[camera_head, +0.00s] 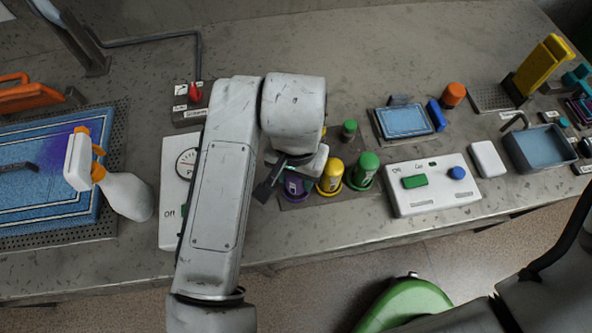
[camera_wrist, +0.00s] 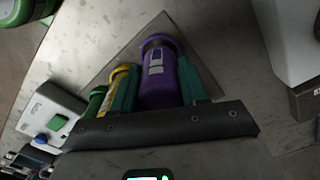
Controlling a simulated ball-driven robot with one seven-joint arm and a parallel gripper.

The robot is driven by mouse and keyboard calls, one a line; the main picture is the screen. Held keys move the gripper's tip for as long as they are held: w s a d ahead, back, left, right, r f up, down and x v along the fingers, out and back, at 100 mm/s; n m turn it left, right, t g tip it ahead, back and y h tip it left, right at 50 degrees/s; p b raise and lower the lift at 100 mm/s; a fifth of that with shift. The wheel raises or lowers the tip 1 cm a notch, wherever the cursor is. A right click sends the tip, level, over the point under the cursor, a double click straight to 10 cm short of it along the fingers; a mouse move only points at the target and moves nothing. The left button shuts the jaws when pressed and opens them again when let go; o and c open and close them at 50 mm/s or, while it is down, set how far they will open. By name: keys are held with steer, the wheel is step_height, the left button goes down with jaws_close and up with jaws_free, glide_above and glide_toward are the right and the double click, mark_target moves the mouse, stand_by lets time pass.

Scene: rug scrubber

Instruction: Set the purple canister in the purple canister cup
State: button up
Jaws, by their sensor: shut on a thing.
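The purple canister (camera_wrist: 160,85) lies between the two teal fingers of my gripper (camera_wrist: 156,92) in the wrist view, and the gripper is shut on it. In the head view the purple canister (camera_head: 293,187) stands at the left end of a short row on a dark mat, partly hidden by my gripper (camera_head: 281,178). A purple ring (camera_wrist: 158,40) shows at the canister's far end in the wrist view. A dark purple edge shows low around it in the head view; I cannot tell whether it is fully seated in the cup.
A yellow canister (camera_head: 331,175) and a green canister (camera_head: 363,170) stand in cups close to its right. A white button panel (camera_head: 432,186) lies further right. A gauge panel (camera_head: 170,200) and a spray bottle (camera_head: 125,192) are to the left.

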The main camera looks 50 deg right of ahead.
steer(key=shift+f+b, duration=0.45)
steer(key=shift+f, duration=0.15)
steer(key=o, duration=1.1)
steer(key=shift+c, duration=0.2)
step_height(320, 180, up, 11)
steer(key=shift+f, duration=0.1)
stand_by(0.3)
